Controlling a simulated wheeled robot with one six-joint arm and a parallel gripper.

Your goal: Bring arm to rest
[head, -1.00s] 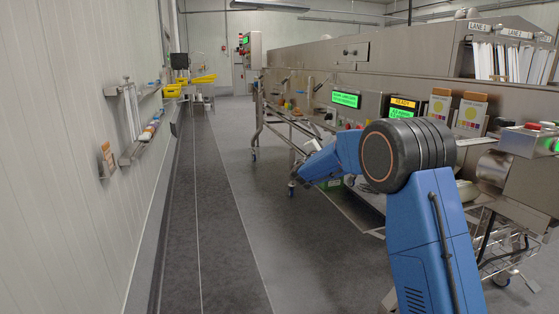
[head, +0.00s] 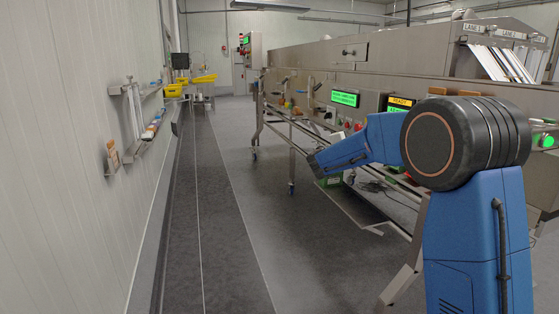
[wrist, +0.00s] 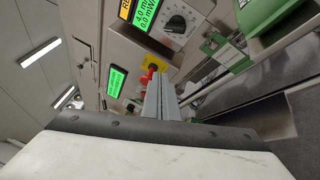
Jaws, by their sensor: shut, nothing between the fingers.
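My blue arm with its large black joint fills the right side of the head view. Its forelink reaches left, in front of the steel machine (head: 300,62). My gripper's fingers cannot be made out in the head view. In the wrist view my gripper (wrist: 161,82) shows as two grey fingers side by side, shut with nothing between them. No task object is held.
The machine's front, with a green screen (head: 345,98) and an orange-topped screen (head: 400,103), runs along the right. Wall shelves (head: 140,138) and yellow bins (head: 204,78) stand on the left. The grey floor aisle (head: 222,200) between is clear.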

